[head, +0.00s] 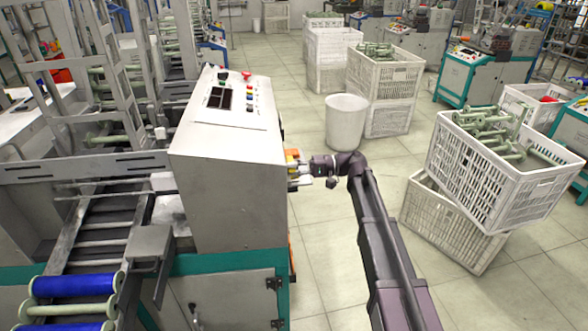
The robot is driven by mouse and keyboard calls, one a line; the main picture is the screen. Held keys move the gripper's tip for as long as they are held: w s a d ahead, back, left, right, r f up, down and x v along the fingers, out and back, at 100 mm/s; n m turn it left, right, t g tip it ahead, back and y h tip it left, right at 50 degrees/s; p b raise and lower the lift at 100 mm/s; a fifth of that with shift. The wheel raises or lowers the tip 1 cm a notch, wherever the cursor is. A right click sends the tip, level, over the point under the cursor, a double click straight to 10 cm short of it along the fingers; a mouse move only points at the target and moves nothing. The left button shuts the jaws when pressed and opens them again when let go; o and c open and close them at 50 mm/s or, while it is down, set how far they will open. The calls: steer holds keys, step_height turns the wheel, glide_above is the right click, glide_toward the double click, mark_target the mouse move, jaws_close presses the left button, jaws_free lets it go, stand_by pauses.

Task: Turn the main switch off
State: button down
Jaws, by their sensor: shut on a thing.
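The control cabinet (228,185) stands left of centre, with a sloped panel of displays and coloured buttons on top. A small yellow and orange part (292,155) shows at its right side; it appears to be the main switch. My gripper (297,172) reaches in from the right with its fingers at this part, and is shut on it. The cabinet's edge and the fingers hide most of the switch, so its turned position cannot be told. A red knob (246,74) sits at the top corner of the panel.
A white bin (346,122) stands behind my arm. White crates (500,185) with pale green bobbins stand tilted and stacked on the right. Blue bobbins (75,286) lie at the lower left. The tiled floor (325,240) between cabinet and arm is clear.

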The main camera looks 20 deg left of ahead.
steer(key=shift+w+a, duration=0.1)
steer(key=shift+w, duration=0.1)
stand_by(0.3)
steer(key=c, duration=0.7)
jaws_free()
steer(key=shift+o, duration=0.5)
steer(key=shift+f, duration=0.1)
steer(key=v, duration=1.2)
steer(key=shift+s, duration=0.15)
